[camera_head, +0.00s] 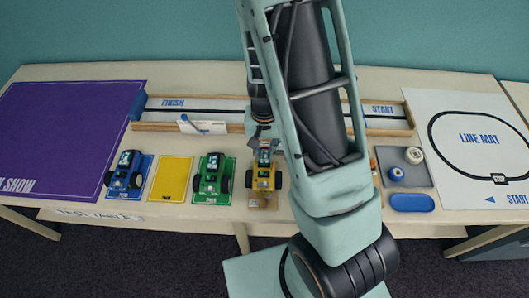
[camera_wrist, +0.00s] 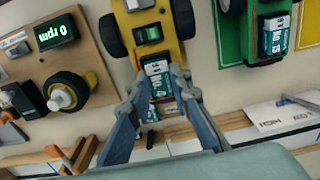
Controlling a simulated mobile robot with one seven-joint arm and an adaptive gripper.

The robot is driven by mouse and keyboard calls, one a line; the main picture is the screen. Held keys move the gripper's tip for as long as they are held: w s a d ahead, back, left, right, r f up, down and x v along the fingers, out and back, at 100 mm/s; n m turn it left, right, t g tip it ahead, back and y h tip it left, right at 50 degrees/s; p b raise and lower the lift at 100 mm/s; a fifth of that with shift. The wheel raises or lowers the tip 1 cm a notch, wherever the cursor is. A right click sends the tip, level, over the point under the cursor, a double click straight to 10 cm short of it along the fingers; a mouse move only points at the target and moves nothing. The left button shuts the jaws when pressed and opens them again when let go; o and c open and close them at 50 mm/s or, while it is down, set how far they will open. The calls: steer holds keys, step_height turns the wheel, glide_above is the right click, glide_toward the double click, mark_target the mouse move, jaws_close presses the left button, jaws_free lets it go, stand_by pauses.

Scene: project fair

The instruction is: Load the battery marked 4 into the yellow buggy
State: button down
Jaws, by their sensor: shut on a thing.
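The yellow buggy (camera_head: 262,183) stands near the middle of the table, left of my forearm. It also shows at the top of the wrist view (camera_wrist: 136,24). My gripper (camera_wrist: 158,88) is over one end of the buggy, its fingers on either side of a white and teal battery marked 4 (camera_wrist: 157,68). The gripper is shut on this battery. The battery lies in line with the buggy's body, at its bed; the fingers hide its sides, and I cannot tell if it is fully seated.
The green buggy (camera_head: 210,174), carrying a battery marked 5 (camera_wrist: 276,36), stands close by. Left are an empty yellow card (camera_head: 171,179) and the blue buggy (camera_head: 126,170). A board with a "0 rpm" display (camera_wrist: 57,32) is beside the yellow buggy. A wooden-edged track (camera_head: 220,131) runs behind.

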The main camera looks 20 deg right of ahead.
steer(key=c, duration=1.3)
jaws_free()
steer(key=shift+r, duration=0.15)
steer(key=shift+r+p, duration=2.45)
steer(key=shift+r, duration=0.45)
